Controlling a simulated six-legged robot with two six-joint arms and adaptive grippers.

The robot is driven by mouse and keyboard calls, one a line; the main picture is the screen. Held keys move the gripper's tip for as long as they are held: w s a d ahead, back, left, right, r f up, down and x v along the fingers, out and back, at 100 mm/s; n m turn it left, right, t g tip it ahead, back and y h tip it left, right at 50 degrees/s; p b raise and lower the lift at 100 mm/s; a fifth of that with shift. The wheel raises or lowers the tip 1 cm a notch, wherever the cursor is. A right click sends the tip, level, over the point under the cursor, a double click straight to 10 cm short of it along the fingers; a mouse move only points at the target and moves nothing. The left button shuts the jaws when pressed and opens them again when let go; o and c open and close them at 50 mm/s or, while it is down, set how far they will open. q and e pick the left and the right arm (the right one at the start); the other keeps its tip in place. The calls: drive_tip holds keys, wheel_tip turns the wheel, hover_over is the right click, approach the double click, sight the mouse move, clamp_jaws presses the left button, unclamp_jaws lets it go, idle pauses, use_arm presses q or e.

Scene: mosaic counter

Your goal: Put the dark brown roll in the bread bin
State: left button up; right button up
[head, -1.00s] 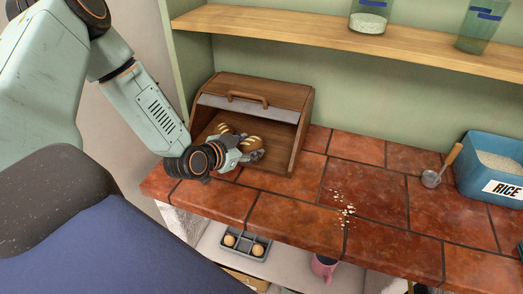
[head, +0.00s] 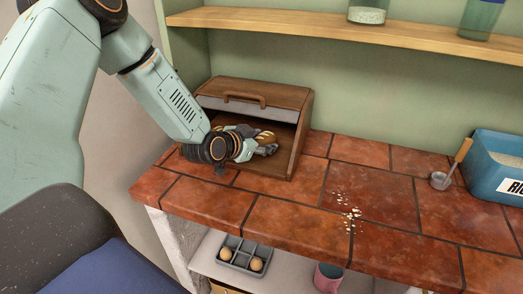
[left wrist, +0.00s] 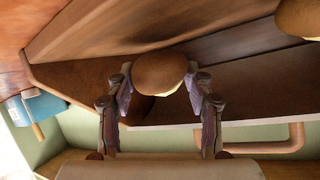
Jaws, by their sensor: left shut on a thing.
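The wooden bread bin (head: 296,128) stands open at the back left of the counter, its lid raised. My left gripper (head: 268,150) reaches into its front opening. In the left wrist view the fingers (left wrist: 160,92) are shut on a rounded brown roll (left wrist: 158,72) with a paler side, inside the bin. I take this for the dark brown roll. Another roll (left wrist: 302,18) lies apart from it at the top right of that view. In the head view a scored roll shows just beyond the fingers; the gripper hides much of the bin floor. My right gripper is not in view.
A metal scoop (head: 440,180) and a blue rice box (head: 490,175) stand at the right. A shelf (head: 340,30) runs above. Below the counter are a grey tray (head: 233,263) and a pink mug (head: 327,277).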

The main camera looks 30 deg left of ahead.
use_arm(q)
drive_tip(key=shift+w+a+f+b, duration=0.1)
drive_tip(key=shift+f+b, duration=0.15)
drive_tip(key=shift+f, duration=0.25)
drive_tip(key=shift+w+a+f+b, duration=0.1)
drive_tip(key=shift+f+b, duration=0.1)
drive_tip(key=shift+f, duration=0.25)
drive_tip(key=shift+s+d+r, duration=0.2)
drive_tip(key=shift+r, duration=0.1)
drive_tip(key=shift+f, duration=0.25)
drive_tip(key=o, duration=1)
drive_tip(key=shift+w+a+f, duration=0.1)
drive_tip(key=shift+a, duration=0.05)
drive_tip(key=shift+c, duration=0.2)
drive_tip(key=shift+o, duration=1)
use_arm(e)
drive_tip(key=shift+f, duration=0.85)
